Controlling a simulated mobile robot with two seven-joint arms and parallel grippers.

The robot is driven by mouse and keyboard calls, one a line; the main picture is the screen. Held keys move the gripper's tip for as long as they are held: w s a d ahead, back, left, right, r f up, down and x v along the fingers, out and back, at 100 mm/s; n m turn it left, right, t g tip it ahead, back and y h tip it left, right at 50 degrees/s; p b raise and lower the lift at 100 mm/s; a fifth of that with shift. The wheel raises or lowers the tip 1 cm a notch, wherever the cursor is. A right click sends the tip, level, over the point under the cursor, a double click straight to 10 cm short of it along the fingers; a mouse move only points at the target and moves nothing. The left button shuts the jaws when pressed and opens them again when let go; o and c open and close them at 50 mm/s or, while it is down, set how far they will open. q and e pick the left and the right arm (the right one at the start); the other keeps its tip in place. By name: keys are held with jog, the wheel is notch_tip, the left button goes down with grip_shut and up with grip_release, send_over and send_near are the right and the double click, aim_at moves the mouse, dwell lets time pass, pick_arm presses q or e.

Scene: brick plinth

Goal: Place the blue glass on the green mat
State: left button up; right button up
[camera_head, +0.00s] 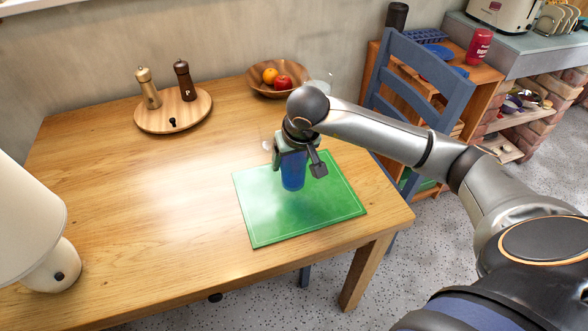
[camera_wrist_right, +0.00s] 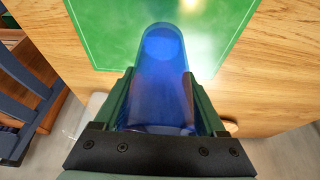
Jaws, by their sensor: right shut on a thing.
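The blue glass (camera_head: 293,179) is gripped upright in my right gripper (camera_head: 292,160), over the back middle part of the green mat (camera_head: 262,222). A dark patch on the mat below it suggests it is held above the surface, but I cannot tell the gap. In the right wrist view, the glass (camera_wrist_right: 157,85) lies between both fingers of the gripper (camera_wrist_right: 155,105), and its far end overlaps the mat (camera_wrist_right: 105,30). The mat lies flat on the wooden table near its right front corner. My left gripper is not in view.
A round board (camera_head: 150,118) with two mills and a fruit bowl (camera_head: 262,90) stand at the table's back. Clear glassware (camera_head: 320,78) shows near the bowl. A cream lamp (camera_head: 45,250) stands at left. A blue chair (camera_head: 425,88) is at right. The table's middle is clear.

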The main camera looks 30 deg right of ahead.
aim_at(294, 169)
jog(key=shift+w+d+f, duration=0.1)
jog(key=shift+d+f, duration=0.1)
jog(key=shift+f, duration=0.05)
jog(key=shift+w+d+f, duration=0.1)
jog(key=shift+d+f, duration=0.05)
jog(key=shift+f, duration=0.8)
jog(key=shift+w+d+f, duration=0.1)
jog(key=shift+f, duration=0.8)
jog(key=shift+f, duration=0.2)
jog(key=o, duration=1.6)
jog(key=shift+s, duration=0.1)
jog(key=shift+c, duration=0.2)
jog(key=shift+r, duration=0.1)
jog(key=shift+r, duration=0.25)
jog(key=v, duration=1.1)
jog(key=shift+s+a+r, duration=0.1)
jog(key=shift+s+r, duration=0.2)
